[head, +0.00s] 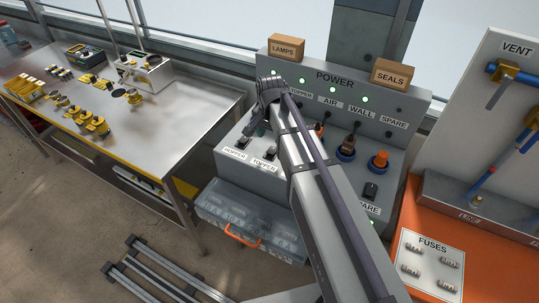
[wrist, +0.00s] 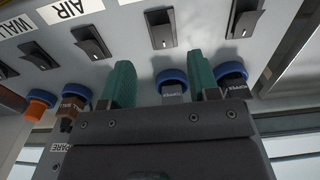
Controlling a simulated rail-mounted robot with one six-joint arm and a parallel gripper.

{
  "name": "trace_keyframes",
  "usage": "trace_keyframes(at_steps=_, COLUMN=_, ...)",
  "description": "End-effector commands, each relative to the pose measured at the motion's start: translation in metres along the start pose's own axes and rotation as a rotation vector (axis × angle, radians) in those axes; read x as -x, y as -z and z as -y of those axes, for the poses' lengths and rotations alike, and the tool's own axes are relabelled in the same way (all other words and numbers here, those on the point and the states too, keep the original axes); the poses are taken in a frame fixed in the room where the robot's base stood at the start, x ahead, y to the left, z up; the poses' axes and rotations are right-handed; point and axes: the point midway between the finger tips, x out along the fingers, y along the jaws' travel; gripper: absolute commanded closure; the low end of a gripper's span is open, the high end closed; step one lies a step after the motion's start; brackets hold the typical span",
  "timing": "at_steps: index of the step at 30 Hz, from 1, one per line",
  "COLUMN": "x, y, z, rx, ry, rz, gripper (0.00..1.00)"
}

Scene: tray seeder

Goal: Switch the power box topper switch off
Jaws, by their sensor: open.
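In the wrist view, the topper switch (wrist: 161,28) appears near the top, past the space between my fingers, apart from both. The green light (head: 304,80) above the upper TOPPER label is lit. My gripper (wrist: 161,62) is open and empty, its green fingers either side of a blue-collared topper plug (wrist: 172,85). In the head view, my arm mostly hides it.
Other switches for air (wrist: 92,40) and wall (wrist: 33,55) sit beside the topper switch. LAMPS (head: 287,47) and SEALS (head: 392,73) boxes sit on top. A clear drawer (head: 250,215) lies below.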

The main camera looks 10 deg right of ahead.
Motion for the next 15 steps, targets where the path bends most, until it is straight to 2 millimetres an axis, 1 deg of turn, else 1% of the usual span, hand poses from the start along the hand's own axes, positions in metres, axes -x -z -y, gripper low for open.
trace_keyframes(at_steps=1, x=-0.025, y=0.000, z=0.000, rx=0.000, ry=0.000, rz=0.000, gripper=0.45)
trace_keyframes(at_steps=3, x=-0.043, y=0.000, z=0.000, rx=0.001, ry=0.000, rz=0.000, gripper=0.45)
trace_keyframes(at_steps=6, x=-0.064, y=0.000, z=0.000, rx=0.001, ry=0.000, rz=0.000, gripper=0.45)
trace_keyframes(at_steps=10, x=-0.078, y=0.000, z=0.000, rx=0.001, ry=0.000, rz=0.000, gripper=0.45)
trace_keyframes(at_steps=15, x=-0.076, y=0.000, z=0.000, rx=0.001, ry=0.000, rz=0.000, gripper=0.45)
